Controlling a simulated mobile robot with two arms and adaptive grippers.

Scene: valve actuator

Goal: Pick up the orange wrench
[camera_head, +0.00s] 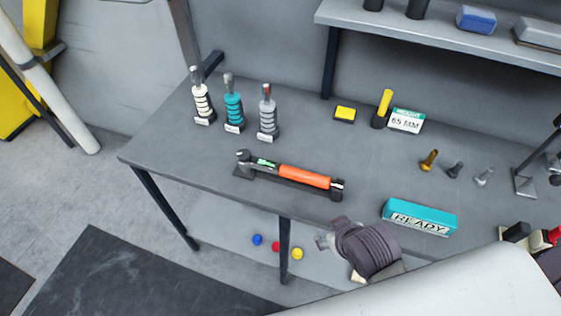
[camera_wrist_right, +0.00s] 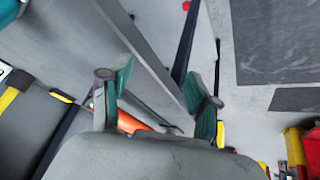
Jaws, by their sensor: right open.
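The orange wrench (camera_head: 304,177) lies across a dark holder near the front edge of the grey workbench, its grey jaw end to the left beside a small green display, its dark end to the right. In the right wrist view, part of an orange shape (camera_wrist_right: 131,121), probably the wrench handle, shows behind the gripper body. My right gripper (camera_wrist_right: 158,80) is open, with teal finger pads apart and nothing between them. In the head view the right gripper (camera_head: 325,242) is in front of the bench edge, below and right of the wrench, apart from it. My left gripper is not in view.
The workbench (camera_head: 200,160) holds several screwdriver-like tools behind the wrench, a teal READY block (camera_head: 419,217), a 65 MM sign (camera_head: 406,121), a yellow-handled item (camera_head: 382,108) and several bolts. A shelf (camera_head: 430,38) overhangs the back. Coloured buttons (camera_head: 276,246) sit below.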

